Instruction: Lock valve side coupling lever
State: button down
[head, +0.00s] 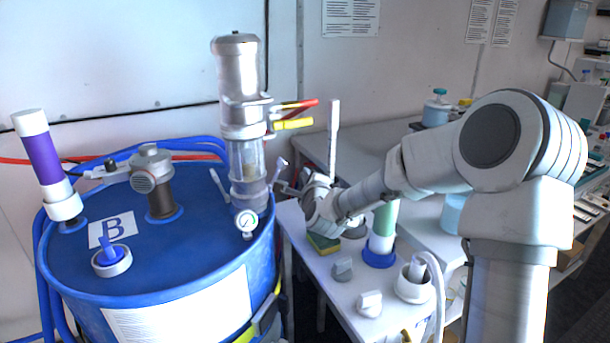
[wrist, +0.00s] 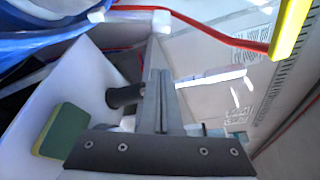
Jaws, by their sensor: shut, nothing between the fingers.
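The metal pump and coupling assembly (head: 243,110) stands upright on the blue drum marked B. A small grey lever (head: 278,168) sticks out from the right side of its clear lower section, angled up and outward. Another grey lever (head: 218,185) stands out on the left side. I cannot tell which is the valve side. My gripper (head: 282,187) is just right of the assembly, near the right lever, with its fingers pointing left. Its fingers (wrist: 158,85) are together and empty in the wrist view. Whether they touch the lever is unclear.
Red (head: 297,104) and yellow (head: 292,124) handles project above my gripper; the yellow handle (wrist: 290,30) is also in the wrist view. A pressure gauge (head: 247,222) faces front. A sponge (head: 323,243) and several bottles and caps stand on the white table (head: 330,290).

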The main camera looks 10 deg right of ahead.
jog(key=s+r, duration=0.1)
jog(key=s, duration=0.5)
jog(key=shift+s, duration=0.4)
